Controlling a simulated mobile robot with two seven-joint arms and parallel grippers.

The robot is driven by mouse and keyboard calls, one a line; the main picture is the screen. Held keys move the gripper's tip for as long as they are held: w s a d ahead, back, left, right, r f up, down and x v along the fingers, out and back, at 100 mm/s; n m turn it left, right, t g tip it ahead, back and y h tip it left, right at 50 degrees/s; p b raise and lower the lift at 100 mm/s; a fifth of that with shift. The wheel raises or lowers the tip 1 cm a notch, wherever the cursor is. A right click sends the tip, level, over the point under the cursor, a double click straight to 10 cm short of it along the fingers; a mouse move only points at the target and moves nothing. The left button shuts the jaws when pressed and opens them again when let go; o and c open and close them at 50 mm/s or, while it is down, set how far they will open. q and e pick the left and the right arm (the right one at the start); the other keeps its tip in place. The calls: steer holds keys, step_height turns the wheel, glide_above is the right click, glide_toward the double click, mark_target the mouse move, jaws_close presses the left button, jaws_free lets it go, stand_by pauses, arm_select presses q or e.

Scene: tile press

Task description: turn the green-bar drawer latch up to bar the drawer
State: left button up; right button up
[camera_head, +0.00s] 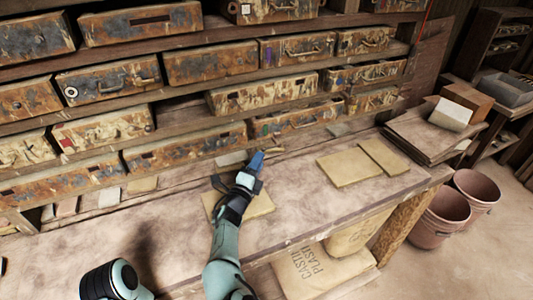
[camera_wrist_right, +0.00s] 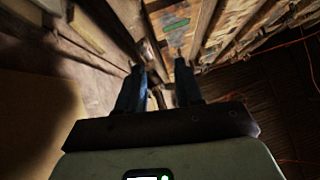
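The drawer with the green bar (camera_head: 300,117) is in the lowest right part of the drawer rack, and its small green mark shows at its left end. In the right wrist view the green bar (camera_wrist_right: 176,25) shows on the worn drawer front beyond the fingers. My right gripper (camera_head: 257,160) is just below and in front of that drawer's left end. In the wrist view its two blue fingers (camera_wrist_right: 159,68) are apart. A small brown wooden piece (camera_wrist_right: 149,52) shows near the fingertips; it may be the latch, and I cannot tell its angle or contact. My left gripper is out of view.
Worn drawers fill the rack above. Flat tan slabs (camera_head: 350,168) lie on the bench (camera_head: 310,200) to the right, and another lies under my right gripper. Stacked boards (camera_head: 425,138) are at the bench's right end. Pink buckets (camera_head: 437,218) stand on the floor.

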mark_target(268, 148)
step_height(268, 148, down, 2)
steer(key=shift+f, duration=0.25)
steer(key=p+x, duration=0.2)
steer(key=x, duration=0.4)
steer(key=shift+w+d+r+p, duration=0.1)
steer(key=shift+w+r+p, duration=0.1)
steer(key=shift+w+p, duration=0.1)
steer(key=shift+w+d, duration=0.25)
steer(key=shift+w, duration=0.25)
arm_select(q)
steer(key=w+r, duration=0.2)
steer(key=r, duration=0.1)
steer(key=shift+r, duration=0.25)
arm_select(e)
steer(key=shift+s, duration=0.1)
arm_select(q)
steer(key=shift+p, duration=0.3)
arm_select(e)
jaws_close()
